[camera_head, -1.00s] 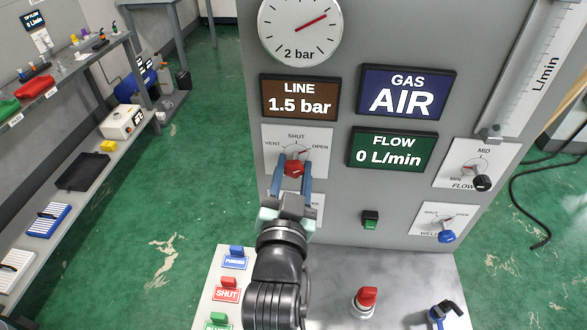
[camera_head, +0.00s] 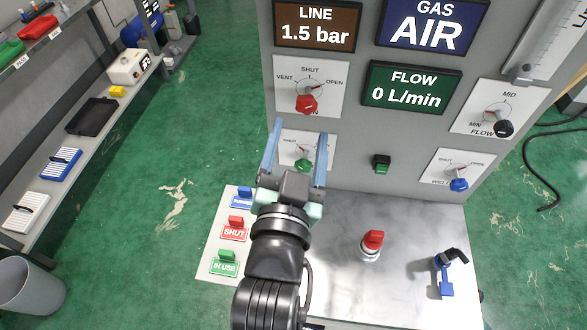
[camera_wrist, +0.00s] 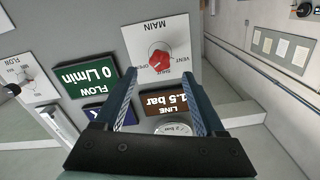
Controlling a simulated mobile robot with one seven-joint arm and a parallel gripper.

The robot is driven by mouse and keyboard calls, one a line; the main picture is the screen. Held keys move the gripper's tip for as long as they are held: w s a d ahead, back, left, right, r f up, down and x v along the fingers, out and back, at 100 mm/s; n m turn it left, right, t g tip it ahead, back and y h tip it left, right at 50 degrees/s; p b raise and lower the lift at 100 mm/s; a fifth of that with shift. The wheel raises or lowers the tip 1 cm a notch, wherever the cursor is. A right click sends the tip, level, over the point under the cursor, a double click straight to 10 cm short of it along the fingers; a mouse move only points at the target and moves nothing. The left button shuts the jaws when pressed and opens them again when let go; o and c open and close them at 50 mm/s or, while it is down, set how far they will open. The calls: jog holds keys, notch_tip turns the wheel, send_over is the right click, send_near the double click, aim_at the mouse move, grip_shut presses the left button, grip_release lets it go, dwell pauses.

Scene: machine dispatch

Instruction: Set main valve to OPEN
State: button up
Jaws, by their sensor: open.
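The main valve is a red knob (camera_head: 307,103) on a white plate with VENT, SHUT and OPEN around its dial. A thin red pointer on the dial appears to lean toward OPEN. The knob also shows in the wrist view (camera_wrist: 160,59), upside down, under the word MAIN. My gripper (camera_head: 299,130) is open and empty, its fingers apart from the knob and below it in the head view. In the wrist view my fingers (camera_wrist: 160,78) reach toward the plate with the knob between and beyond their tips.
A green knob (camera_head: 303,164) sits on a plate below, seen between my fingers. A green button (camera_head: 381,163), a black flow knob (camera_head: 503,128) and a blue knob (camera_head: 459,185) are to the right. A red-topped fitting (camera_head: 373,240) stands on the bench; tags stand at its left.

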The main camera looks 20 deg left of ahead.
jog(key=shift+b+v, duration=0.6)
jog(key=shift+v, duration=2.15)
jog(key=d+r+t+h, duration=0.1)
jog(key=d+r+t, duration=0.2)
jog(key=r, duration=0.9)
jog(key=d+r+t+h, duration=0.2)
jog(key=d+r, duration=0.3)
jog(key=r, duration=0.8)
jog(key=d+r+t+h, duration=0.2)
jog(key=d+r+t, duration=0.2)
jog(key=r, duration=0.8)
jog(key=shift+d+r+t, duration=0.25)
jog(key=shift+t, duration=0.25)
